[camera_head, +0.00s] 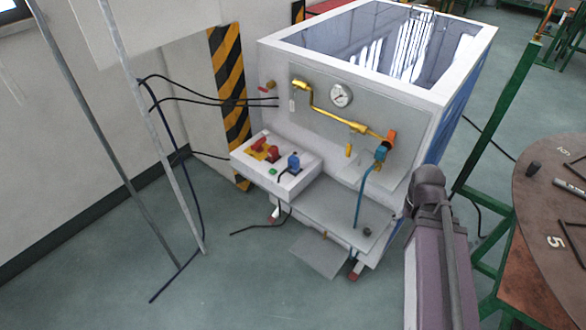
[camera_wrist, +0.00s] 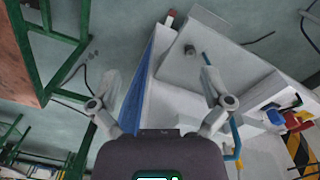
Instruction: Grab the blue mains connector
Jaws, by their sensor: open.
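The blue mains connector (camera_head: 294,162) is plugged upright on the right part of the white control box (camera_head: 262,178) at the front of the generator, with a dark cable running from it. It also shows small near the right edge of the wrist view (camera_wrist: 275,116). My gripper (camera_wrist: 160,82) is open and empty in the wrist view, its two fingers spread wide. It is apart from the connector, which lies to the right of the fingers there. My gripper cannot be made out in the head view.
The white generator cabinet (camera_head: 275,75) has brass pipes, a gauge (camera_head: 340,95) and a blue hose (camera_head: 366,190). A brown round table (camera_head: 545,230) and green frame stand at right. Cables and poles are at left.

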